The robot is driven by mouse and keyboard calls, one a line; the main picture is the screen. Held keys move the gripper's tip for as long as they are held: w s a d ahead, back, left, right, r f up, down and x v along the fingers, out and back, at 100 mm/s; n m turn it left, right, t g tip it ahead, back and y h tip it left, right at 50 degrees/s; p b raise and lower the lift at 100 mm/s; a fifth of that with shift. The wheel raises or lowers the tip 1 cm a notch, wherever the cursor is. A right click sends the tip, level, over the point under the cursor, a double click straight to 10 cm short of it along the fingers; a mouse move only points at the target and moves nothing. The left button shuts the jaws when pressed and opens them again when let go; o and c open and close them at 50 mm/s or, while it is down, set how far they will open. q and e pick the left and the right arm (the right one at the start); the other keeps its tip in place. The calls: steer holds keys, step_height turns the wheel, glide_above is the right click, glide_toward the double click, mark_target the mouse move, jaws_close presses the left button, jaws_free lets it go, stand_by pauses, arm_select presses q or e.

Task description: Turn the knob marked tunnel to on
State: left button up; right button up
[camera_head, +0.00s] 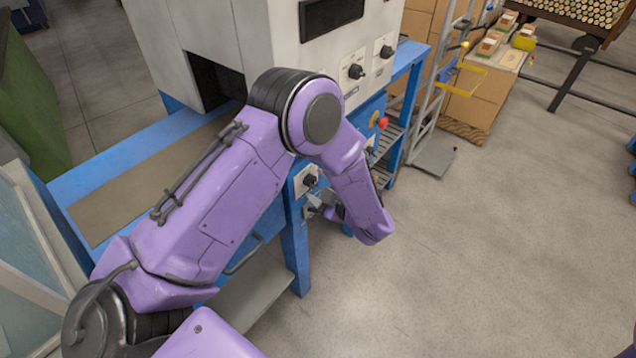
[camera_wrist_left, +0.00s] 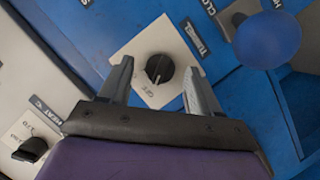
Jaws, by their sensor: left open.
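The tunnel knob (camera_wrist_left: 159,68) is a round black knob on a pale square plate, with a label reading TUNNEL (camera_wrist_left: 196,38) beside it on the blue panel. Small lettering that looks like OFF is on the plate near the knob. Which way the knob points is hard to tell. In the head view the knob (camera_head: 310,181) is on the front of the blue frame, partly hidden by my arm. My left gripper (camera_wrist_left: 158,72) is open, with one finger on each side of the knob; contact is not clear. It shows small in the head view (camera_head: 320,204). My right gripper is out of view.
Another black knob (camera_wrist_left: 32,149) sits on a pale plate at lower left in the wrist view. A large blue round knob or button (camera_wrist_left: 267,40) is at upper right. In the head view a red button (camera_head: 383,122) sits farther along. Open floor (camera_head: 470,260) lies right.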

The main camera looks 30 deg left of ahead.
arm_select(q)
steer(key=shift+a, duration=0.55)
steer(key=shift+f, duration=0.1)
steer(key=c, duration=1)
steer(key=shift+c, duration=0.2)
steer(key=shift+w+r+m+g+p, duration=0.2)
steer(key=shift+m+g+p, duration=0.3)
steer(key=shift+m+p, duration=0.55)
steer(key=shift+w+m+g+p, duration=0.15)
steer(key=shift+m+g+p, duration=0.45)
steer(key=shift+m+g, duration=0.7)
steer(key=shift+w+m+g+p, duration=0.15)
steer(key=shift+m+g+p, duration=0.6)
steer(key=shift+m, duration=0.9)
steer(key=shift+g, duration=0.35)
